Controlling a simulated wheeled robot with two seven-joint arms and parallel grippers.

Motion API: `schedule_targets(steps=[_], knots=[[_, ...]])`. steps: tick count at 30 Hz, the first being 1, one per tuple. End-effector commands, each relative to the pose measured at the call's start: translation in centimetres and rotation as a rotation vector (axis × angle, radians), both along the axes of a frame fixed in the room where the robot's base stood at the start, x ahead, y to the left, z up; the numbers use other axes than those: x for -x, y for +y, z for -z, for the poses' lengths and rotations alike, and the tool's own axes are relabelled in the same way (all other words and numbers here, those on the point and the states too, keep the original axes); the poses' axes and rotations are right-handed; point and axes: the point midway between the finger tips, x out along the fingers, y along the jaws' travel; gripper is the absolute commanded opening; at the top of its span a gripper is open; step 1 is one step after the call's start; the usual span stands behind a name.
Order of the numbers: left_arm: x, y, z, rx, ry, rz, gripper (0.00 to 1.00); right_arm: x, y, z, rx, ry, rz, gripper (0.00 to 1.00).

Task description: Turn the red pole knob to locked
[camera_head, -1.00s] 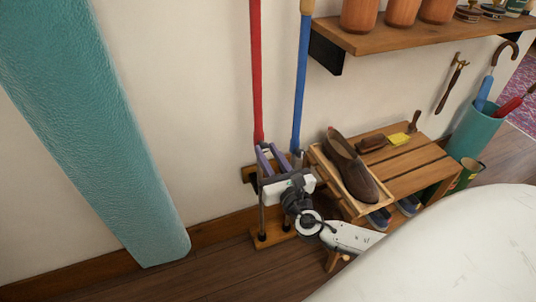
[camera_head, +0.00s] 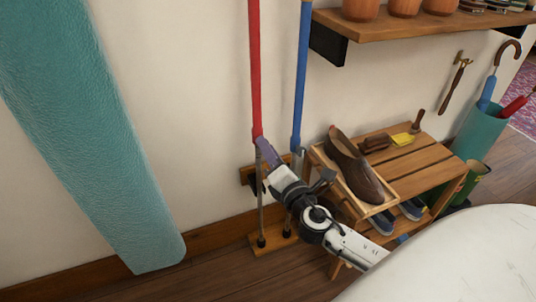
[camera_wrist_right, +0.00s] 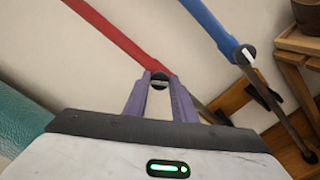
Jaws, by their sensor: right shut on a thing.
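The red pole (camera_head: 256,80) stands upright against the wall, its lower end on a thin metal rod; it also shows in the wrist view (camera_wrist_right: 118,38). My right gripper (camera_head: 264,147) is at the red pole's lower end, reaching in from the lower right. In the wrist view its two purple fingers (camera_wrist_right: 160,84) are closed on the small red pole knob (camera_wrist_right: 160,79), a grey round piece at the collar. The fingers hide most of the knob in the head view, and I cannot read its lock setting. My left gripper is out of view.
A blue pole (camera_head: 301,80) stands close on the right, in the same wooden rack (camera_head: 262,243). A slatted bench (camera_head: 415,163) with a brown shoe (camera_head: 352,168) is right of my gripper. A wooden shelf (camera_head: 400,38) overhangs above. A teal padded panel (camera_head: 95,130) is at left.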

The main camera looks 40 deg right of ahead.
Motion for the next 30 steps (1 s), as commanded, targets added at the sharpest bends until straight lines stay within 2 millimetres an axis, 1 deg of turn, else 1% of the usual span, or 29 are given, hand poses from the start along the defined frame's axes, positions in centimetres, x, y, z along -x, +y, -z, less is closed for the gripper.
schedule_targets(steps=[1,6,15,21,30], knots=[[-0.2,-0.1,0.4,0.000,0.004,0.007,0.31,0.0,0.0,0.2,-0.045,-0.013,0.001,0.02],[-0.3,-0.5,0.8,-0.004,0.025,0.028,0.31,0.0,0.0,0.2,-0.200,-0.050,0.001,0.02],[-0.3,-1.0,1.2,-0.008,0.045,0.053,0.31,0.0,0.0,0.2,-0.422,-0.103,0.000,0.02],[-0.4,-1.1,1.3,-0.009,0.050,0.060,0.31,0.0,0.0,0.1,-0.515,-0.125,-0.001,0.02],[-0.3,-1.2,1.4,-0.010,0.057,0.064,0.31,0.0,0.0,0.1,-0.575,-0.139,-0.001,0.02]])
